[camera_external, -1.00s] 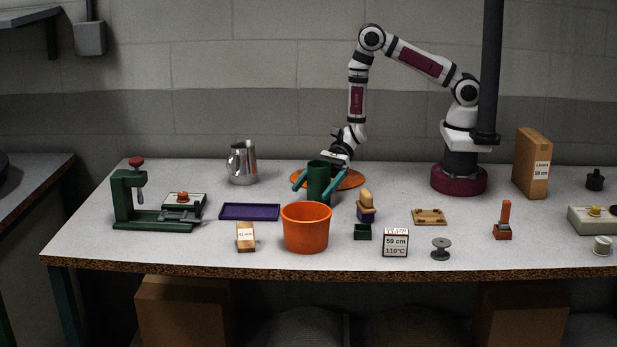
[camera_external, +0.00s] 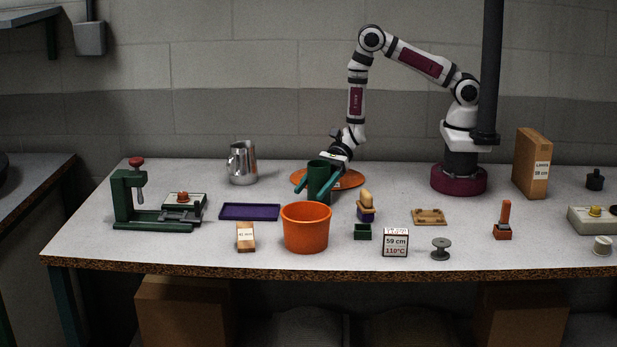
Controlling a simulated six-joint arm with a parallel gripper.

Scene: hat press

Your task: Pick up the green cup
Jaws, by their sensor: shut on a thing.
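The green cup (camera_external: 318,179) stands upright near the middle of the table, behind the orange bucket and at the front of a flat orange disc. My gripper (camera_external: 311,193) reaches down to it from behind, with one green finger on each side. The fingers are shut on the cup.
The orange bucket (camera_external: 306,230) stands close in front. The orange disc (camera_external: 350,180) lies behind the cup. A purple tray (camera_external: 250,212) and a metal pitcher (camera_external: 243,163) are to the left.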

